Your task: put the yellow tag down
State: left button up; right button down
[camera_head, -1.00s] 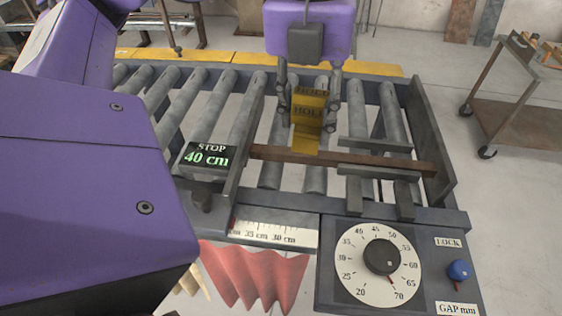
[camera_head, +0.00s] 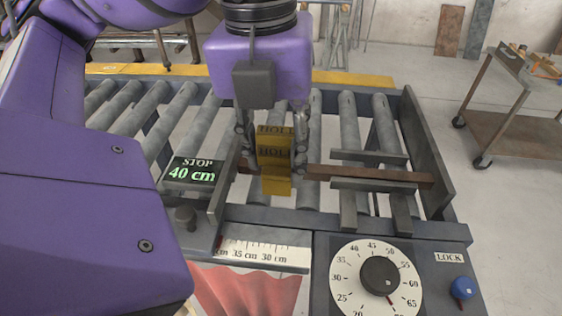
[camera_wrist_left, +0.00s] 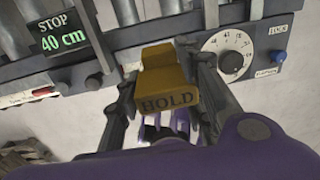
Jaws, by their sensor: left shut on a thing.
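The yellow tag (camera_head: 275,155), a bent plate marked HOLD, is between the fingers of my left gripper (camera_head: 273,166), which is shut on it. The tag is over the roller table, in front of the brown bar (camera_head: 350,174) in the head view, and hides part of it. I cannot tell whether tag and bar touch. In the left wrist view the tag (camera_wrist_left: 162,75) sits between both fingers, its HOLD face toward the camera. My right gripper is not in view.
A stop display reading 40 cm (camera_head: 192,171) stands left of the tag, with a scale strip (camera_head: 262,254) in front. A dial (camera_head: 378,277) and blue LOCK knob (camera_head: 462,288) are at front right. Clamp bars (camera_head: 370,158) cross the brown bar. A cart (camera_head: 520,125) stands at right.

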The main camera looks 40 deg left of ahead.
pick_arm(q)
jog(key=w+a+f, duration=0.2)
jog(key=w, duration=0.1)
jog(key=w+a+f, duration=0.2)
jog(key=w+f, duration=0.1)
jog(key=w+a+f, duration=0.2)
jog(key=w+f, duration=0.1)
jog(key=w, duration=0.1)
jog(key=shift+a+f, duration=0.15)
jog(key=shift+f, duration=0.05)
jog(key=shift+w+a+f, duration=0.15)
jog(key=shift+w+f, duration=0.15)
jog(key=shift+f, duration=0.15)
notch_tip(320, 180, down, 3)
jog(key=shift+w+a+f, duration=0.1)
jog(key=shift+w+f, duration=0.05)
jog(key=shift+f+b, duration=0.4)
jog(key=shift+f, duration=0.15)
